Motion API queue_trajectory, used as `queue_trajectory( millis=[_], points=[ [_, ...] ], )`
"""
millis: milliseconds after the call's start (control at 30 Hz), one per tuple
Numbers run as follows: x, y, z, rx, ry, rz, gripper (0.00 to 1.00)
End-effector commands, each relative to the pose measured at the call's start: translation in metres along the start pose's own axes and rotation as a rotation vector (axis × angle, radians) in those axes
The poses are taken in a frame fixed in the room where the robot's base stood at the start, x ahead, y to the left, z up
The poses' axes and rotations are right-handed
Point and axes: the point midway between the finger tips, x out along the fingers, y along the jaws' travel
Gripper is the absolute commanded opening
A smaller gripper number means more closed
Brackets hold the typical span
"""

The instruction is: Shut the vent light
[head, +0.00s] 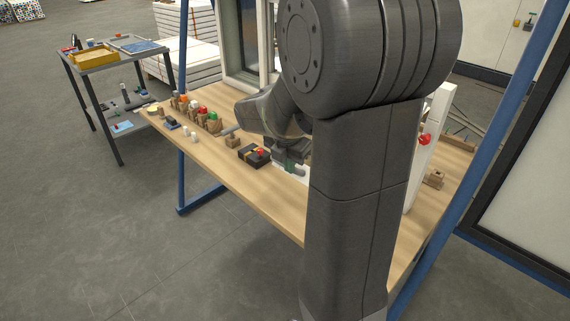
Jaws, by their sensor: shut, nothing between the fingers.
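A pale-framed window unit with dark glass (249,38) stands at the back of the wooden bench, partly hidden by my arm. I cannot tell whether the vent light is part of it, or whether it stands open. A white upright panel (413,172) with a red knob (424,139) shows right of my arm; its left part is hidden. My gripper (290,165) is low over the bench, in front of the window unit and right of a black box. It is shut and holds nothing. Its fingertips are small and hard to make out.
The wooden bench (240,178) carries a black box with a red knob (254,154), a wooden block (233,142) and a row of coloured-topped pieces (197,112). Blue posts (492,150) frame the bench. A grey trolley (107,62) stands left; the floor in front is clear.

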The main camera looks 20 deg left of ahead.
Motion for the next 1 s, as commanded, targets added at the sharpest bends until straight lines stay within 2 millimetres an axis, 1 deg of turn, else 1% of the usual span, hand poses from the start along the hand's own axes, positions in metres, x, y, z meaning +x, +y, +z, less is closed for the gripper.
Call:
queue_trajectory(
  millis=[267,467,667,867,1000],
  points=[
    [0.0,0.0,0.0,0.0,0.0,0.0,0.0],
    [0.008,-0.001,0.001,-0.001,-0.017,-0.002,0.0],
    [0.029,-0.005,0.005,-0.011,-0.077,-0.011,0.0],
    [0.06,-0.01,0.016,-0.022,-0.175,-0.024,0.0],
    [0.082,-0.015,0.028,-0.032,-0.255,-0.035,0.0]
  ],
)
